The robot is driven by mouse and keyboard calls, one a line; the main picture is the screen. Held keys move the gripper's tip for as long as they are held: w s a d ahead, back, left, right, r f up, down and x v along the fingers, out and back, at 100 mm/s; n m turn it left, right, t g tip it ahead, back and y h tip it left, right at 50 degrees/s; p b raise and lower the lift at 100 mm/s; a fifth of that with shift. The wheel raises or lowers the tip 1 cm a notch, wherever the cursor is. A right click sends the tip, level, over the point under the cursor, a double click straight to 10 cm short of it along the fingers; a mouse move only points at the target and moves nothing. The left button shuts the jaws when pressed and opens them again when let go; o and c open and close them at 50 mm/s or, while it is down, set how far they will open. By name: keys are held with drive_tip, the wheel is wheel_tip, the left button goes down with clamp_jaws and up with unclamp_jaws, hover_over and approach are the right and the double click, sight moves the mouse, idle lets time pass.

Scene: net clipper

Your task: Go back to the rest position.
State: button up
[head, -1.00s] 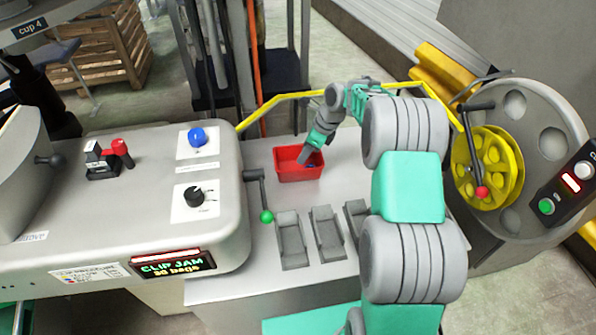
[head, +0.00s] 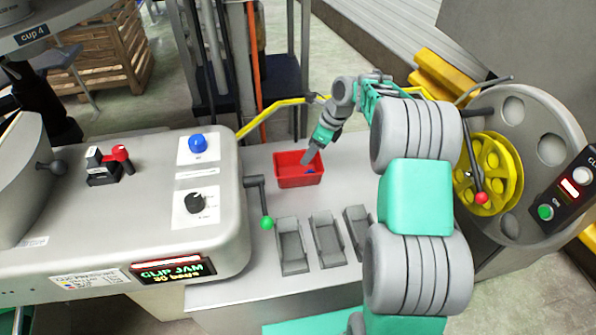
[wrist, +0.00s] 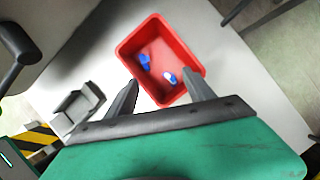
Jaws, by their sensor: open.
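My gripper (head: 311,155) is at the red bin (head: 299,181) on the grey table, its fingers just above the bin's far right part in the head view. In the wrist view my gripper (wrist: 160,95) is open, with its two fingers apart and nothing between them. The red bin (wrist: 129,50) lies beyond the fingertips there. Several small blue and white pieces (wrist: 168,76) lie on the bin's floor.
Left of the bin stands a grey machine (head: 110,220) with a blue button (head: 197,142) and a "CLIP JAM" display (head: 172,271). A green-knobbed lever (head: 267,223) and grey holders (head: 291,247) are in front. A yellow reel (head: 490,172) is at right.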

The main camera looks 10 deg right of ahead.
drive_tip(key=v, duration=0.3)
drive_tip(key=shift+s+d+r, duration=0.1)
drive_tip(key=shift+r, duration=0.15)
